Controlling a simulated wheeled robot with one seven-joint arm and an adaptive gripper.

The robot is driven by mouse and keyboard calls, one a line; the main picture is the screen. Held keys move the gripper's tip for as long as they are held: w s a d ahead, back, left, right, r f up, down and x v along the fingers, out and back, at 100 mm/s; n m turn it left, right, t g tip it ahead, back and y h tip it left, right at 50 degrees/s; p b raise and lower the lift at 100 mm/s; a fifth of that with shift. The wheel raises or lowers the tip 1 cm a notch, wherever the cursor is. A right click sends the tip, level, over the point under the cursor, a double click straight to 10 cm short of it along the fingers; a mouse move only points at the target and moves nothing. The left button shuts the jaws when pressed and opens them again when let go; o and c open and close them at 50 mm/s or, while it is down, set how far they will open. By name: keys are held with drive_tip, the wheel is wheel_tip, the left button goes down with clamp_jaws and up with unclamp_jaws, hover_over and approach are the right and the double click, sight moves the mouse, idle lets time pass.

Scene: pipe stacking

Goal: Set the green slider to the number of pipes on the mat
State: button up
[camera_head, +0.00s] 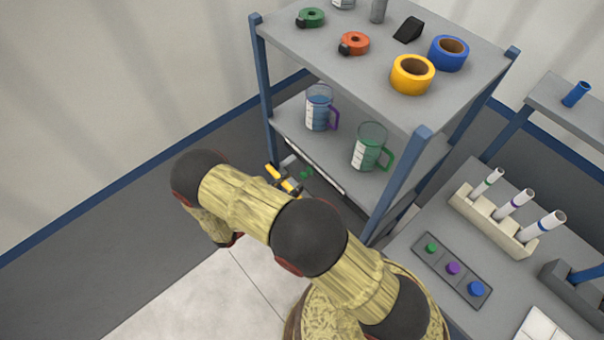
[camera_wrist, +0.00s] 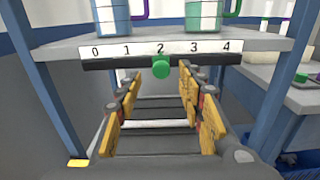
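My gripper (camera_wrist: 158,82) is open, with one yellow finger on each side of the knob's line. The knob shows between and just beyond the fingertips; I cannot tell whether they touch it. In the head view, my gripper (camera_head: 287,178) is partly hidden by my arm, near the green slider (camera_head: 306,174) at the rack's lower shelf. No pipes on a clear mat show; a white gridded surface (camera_head: 541,326) is cut off at the bottom right.
Measuring jugs with blue (camera_head: 319,110) and green (camera_head: 369,147) contents stand above the rail. Tape rolls (camera_head: 412,75) lie on the top shelf. A beige rack (camera_head: 491,223) holds three banded pipes beside a dark panel (camera_head: 452,268) with three coloured knobs. Blue posts (camera_head: 398,183) flank the rail.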

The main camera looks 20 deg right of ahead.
sight(302, 178)
drive_tip(key=x, duration=0.5)
drive_tip(key=shift+d, duration=0.35)
drive_tip(key=shift+c, duration=1.4)
clamp_jaws()
